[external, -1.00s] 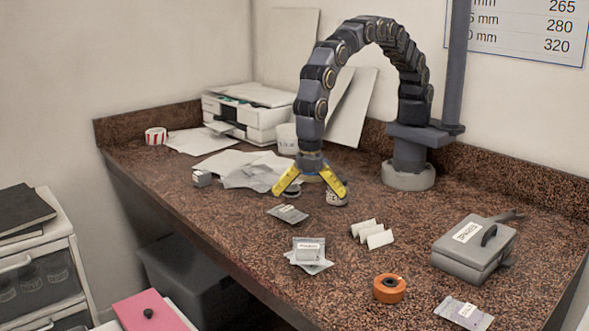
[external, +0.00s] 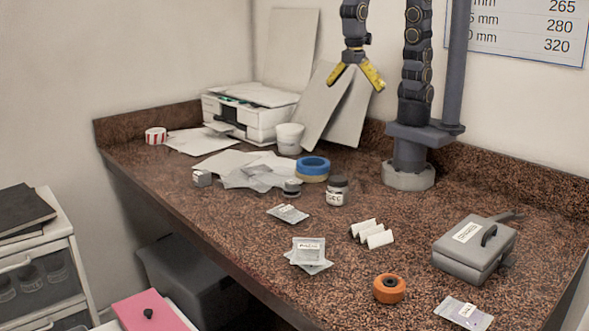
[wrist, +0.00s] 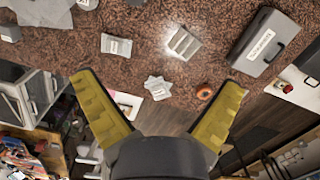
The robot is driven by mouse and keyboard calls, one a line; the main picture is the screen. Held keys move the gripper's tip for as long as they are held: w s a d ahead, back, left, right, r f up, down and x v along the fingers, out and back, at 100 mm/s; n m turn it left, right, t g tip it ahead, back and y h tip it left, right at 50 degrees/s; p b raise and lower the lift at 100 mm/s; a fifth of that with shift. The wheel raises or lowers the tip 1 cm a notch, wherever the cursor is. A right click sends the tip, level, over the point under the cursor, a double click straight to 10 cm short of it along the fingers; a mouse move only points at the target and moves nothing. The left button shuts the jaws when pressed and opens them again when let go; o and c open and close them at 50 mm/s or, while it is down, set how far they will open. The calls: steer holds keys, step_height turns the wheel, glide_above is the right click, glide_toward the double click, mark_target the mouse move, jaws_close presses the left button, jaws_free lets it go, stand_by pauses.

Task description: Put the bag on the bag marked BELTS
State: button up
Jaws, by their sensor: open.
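Small flat bags with white labels lie on the speckled counter, and I cannot read which one says BELTS. One grey bag (external: 288,213) lies by itself near the middle; it also shows in the wrist view (wrist: 116,45). In front of it, one clear bag (external: 308,246) lies on top of another bag (external: 318,267), turned against it; the pair shows in the wrist view (wrist: 158,87). A purplish bag (external: 463,312) lies at the front right edge. My gripper (external: 357,80) is open and empty, high above the back of the counter.
A grey labelled box (external: 475,252) stands at the right. An orange roll (external: 389,288), folded white card (external: 371,233), jar (external: 337,191) and blue tape roll (external: 313,168) stand around the bags. Papers and a printer (external: 250,112) fill the back left.

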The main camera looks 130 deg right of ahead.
steer(key=s+d+m, duration=0.2)
steer(key=s+m, duration=0.1)
steer(key=s, duration=1.5)
